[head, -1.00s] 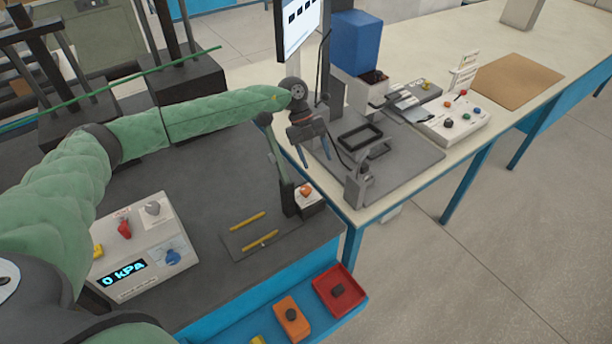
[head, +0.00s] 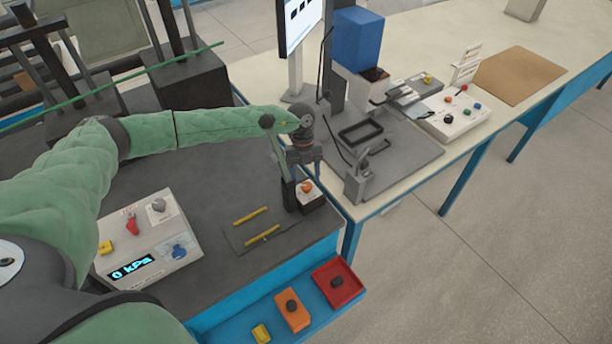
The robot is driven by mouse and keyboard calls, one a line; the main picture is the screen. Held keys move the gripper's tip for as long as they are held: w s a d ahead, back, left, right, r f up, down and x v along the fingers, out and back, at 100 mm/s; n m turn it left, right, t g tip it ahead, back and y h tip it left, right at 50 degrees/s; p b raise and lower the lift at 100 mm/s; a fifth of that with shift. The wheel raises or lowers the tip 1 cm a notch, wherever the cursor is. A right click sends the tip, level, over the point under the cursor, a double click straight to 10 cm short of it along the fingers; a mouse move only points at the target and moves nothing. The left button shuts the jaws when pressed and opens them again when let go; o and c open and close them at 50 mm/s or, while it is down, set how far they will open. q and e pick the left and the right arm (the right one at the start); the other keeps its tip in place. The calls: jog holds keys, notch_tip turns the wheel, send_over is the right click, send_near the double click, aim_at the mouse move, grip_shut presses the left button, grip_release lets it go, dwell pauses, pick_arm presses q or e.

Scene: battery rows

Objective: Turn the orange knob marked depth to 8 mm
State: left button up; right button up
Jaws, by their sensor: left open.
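An orange knob (head: 306,187) sits on top of a small white and dark box (head: 312,200) at the right corner of the dark bench. Its marking and setting are too small to read. My left gripper (head: 305,166) hangs just above the knob, pointing down, open and apart from it as far as I can tell. My right gripper is not in view.
A dark upright post (head: 289,193) stands beside the knob box. Yellow rods (head: 251,215) lie on the bench to the left. A white control box (head: 150,245) reads 0 kPa. A grey fixture plate (head: 410,160) lies on the pale table at right.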

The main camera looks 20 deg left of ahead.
pick_arm(q)
jog(key=shift+x, duration=0.85)
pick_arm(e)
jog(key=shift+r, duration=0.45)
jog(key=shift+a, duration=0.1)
